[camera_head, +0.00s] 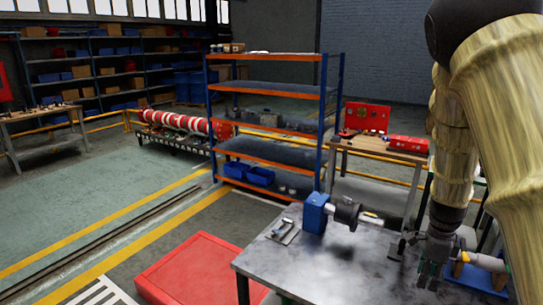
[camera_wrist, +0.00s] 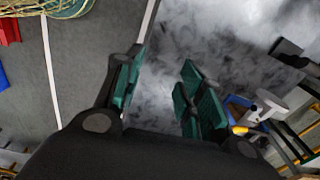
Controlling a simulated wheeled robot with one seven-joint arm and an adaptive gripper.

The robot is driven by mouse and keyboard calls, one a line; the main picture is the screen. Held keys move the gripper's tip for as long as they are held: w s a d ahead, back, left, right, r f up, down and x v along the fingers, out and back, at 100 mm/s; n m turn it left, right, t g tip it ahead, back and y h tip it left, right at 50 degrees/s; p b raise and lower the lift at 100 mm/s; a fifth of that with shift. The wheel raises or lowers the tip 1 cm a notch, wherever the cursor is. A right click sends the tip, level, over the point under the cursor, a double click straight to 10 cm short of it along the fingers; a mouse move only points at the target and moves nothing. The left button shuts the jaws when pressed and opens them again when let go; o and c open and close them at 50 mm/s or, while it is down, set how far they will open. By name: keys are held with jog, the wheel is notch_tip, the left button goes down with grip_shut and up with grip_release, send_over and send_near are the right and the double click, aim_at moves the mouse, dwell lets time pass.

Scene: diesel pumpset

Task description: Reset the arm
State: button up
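My arm comes down at the right of the head view, and its gripper (camera_head: 432,268) hangs over the right part of a grey metal worktable (camera_head: 300,268). In the wrist view the two green finger pads of my gripper (camera_wrist: 162,88) stand apart, with nothing between them. The grey table surface (camera_wrist: 235,50) shows beyond the fingers. I cannot tell from the head view how high the fingertips are above the table.
A blue block with a metal shaft (camera_head: 316,212) stands on the table, beside small tools (camera_head: 284,231). A blue stand (camera_head: 480,279) with a yellow-and-white part is close right of my gripper. Behind are an orange-and-blue shelf (camera_head: 270,122) and a bench with red cases (camera_head: 375,146).

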jog(key=s+a+f+n+h+b, duration=0.1)
jog(key=s+a+f+n, duration=0.15)
jog(key=s+f, duration=0.45)
jog(key=s+a+f+n+g+b, duration=0.1)
jog(key=s+f+n+b, duration=0.2)
jog(key=f, duration=0.9)
jog(key=s+a+f+n+h, duration=0.1)
jog(key=s+a+f+n, duration=0.1)
jog(key=s+f+n, duration=0.55)
jog(key=s+a+f+n+y+b, duration=0.1)
jog(key=s+a+f+n, duration=0.4)
jog(key=s, duration=0.5)
jog(key=s+a+f+n+t+y+b, duration=0.1)
jog(key=s+a+f+n+b, duration=0.2)
jog(key=s+a+f, duration=0.6)
notch_tip(320, 180, down, 2)
jog(key=s+n, duration=0.2)
jog(key=shift+s+a+f+b, duration=0.15)
jog(key=shift+s+a+b, duration=0.1)
jog(key=shift+s+b, duration=0.05)
jog(key=shift+s, duration=0.1)
